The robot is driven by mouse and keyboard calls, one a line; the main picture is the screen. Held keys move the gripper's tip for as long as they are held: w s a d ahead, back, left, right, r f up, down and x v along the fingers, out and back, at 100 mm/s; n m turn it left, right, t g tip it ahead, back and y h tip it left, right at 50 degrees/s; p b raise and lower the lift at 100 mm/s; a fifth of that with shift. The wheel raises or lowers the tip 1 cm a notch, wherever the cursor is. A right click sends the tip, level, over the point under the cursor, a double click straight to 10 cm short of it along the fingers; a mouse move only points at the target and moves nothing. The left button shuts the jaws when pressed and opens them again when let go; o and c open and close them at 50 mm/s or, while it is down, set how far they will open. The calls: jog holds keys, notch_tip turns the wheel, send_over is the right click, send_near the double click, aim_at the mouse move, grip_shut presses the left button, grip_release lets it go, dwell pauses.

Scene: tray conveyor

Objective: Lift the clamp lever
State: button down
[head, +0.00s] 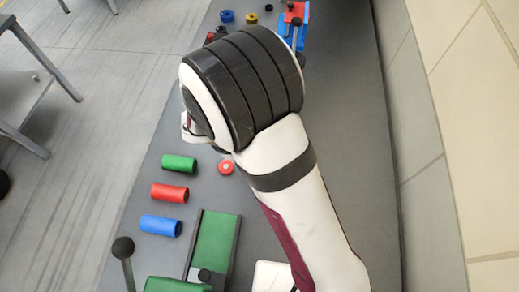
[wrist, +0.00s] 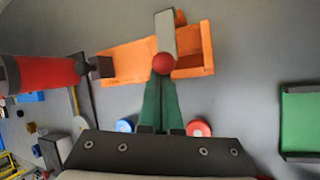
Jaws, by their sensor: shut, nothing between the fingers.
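In the wrist view an orange clamp body (wrist: 130,62) stands on the grey surface. Its grey lever (wrist: 165,32) ends in a red ball knob (wrist: 163,63). My gripper (wrist: 162,82) has dark green fingers, shut together and empty. Their tips are right at the near side of the red knob in the picture; whether they touch it I cannot tell. In the head view my arm hides the clamp, the lever and the fingers.
A red cylinder (wrist: 45,75) juts in at left, close to the camera. A green tray (wrist: 303,120) lies at right. The head view shows green (head: 179,163), red (head: 169,193) and blue (head: 160,226) cylinders, and a black-knobbed lever (head: 123,249).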

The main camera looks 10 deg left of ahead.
jog(key=d+r+y, duration=0.1)
jog(key=y, duration=0.1)
jog(key=d+r+y, duration=0.1)
jog(key=r+y, duration=0.1)
jog(key=shift+d+r+m+y, duration=0.2)
jog(key=shift+m+y, duration=0.2)
jog(key=shift+d+r, duration=0.6)
jog(key=shift+d, duration=0.3)
jog(key=shift+d+r, duration=0.25)
jog(key=shift+d, duration=0.4)
jog(key=shift+d+r, duration=0.25)
jog(key=shift+d, duration=1.25)
jog(key=shift+s+d, duration=0.2)
jog(key=shift+d, duration=0.65)
jog(key=shift+d+f, duration=0.1)
jog(key=s+d+r, duration=0.1)
jog(key=d+r, duration=0.5)
jog(key=r, duration=0.1)
jog(key=shift+s, duration=0.35)
